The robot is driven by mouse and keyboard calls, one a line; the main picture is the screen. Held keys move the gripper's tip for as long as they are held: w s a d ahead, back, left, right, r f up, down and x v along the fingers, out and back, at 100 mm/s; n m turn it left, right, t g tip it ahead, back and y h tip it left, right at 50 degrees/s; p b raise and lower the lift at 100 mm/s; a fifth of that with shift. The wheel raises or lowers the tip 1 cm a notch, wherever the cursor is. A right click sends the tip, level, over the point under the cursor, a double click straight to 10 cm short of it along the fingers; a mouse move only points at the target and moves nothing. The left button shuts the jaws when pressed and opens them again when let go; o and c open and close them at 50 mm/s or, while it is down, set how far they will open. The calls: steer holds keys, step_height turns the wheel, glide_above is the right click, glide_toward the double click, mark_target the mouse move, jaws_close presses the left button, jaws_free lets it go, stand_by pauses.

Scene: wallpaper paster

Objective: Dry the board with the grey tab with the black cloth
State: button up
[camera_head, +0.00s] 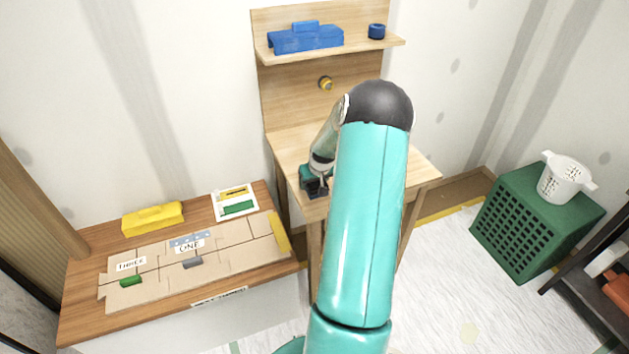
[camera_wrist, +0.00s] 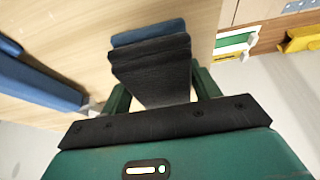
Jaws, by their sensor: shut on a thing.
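The board with the grey tab (camera_head: 215,258) lies among tan boards on the low wooden table at left, near a label reading ONE. Its grey tab (camera_head: 192,263) is at its front. My gripper (camera_head: 318,187) is over the near left edge of the taller wooden table, right of the boards and apart from them. In the wrist view my gripper (camera_wrist: 160,92) is shut on the black cloth (camera_wrist: 152,68), a folded dark block between the green fingers. My arm hides part of the taller table in the head view.
A yellow block (camera_head: 153,218) and a picture card (camera_head: 234,202) lie behind the boards. A green tab (camera_head: 131,281) and yellow strip (camera_head: 279,233) mark other boards. Blue objects (camera_head: 305,39) sit on the shelf. A green crate (camera_head: 535,225) holds a white basket (camera_head: 566,177) on top at right.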

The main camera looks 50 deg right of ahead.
steer(key=shift+f, duration=0.35)
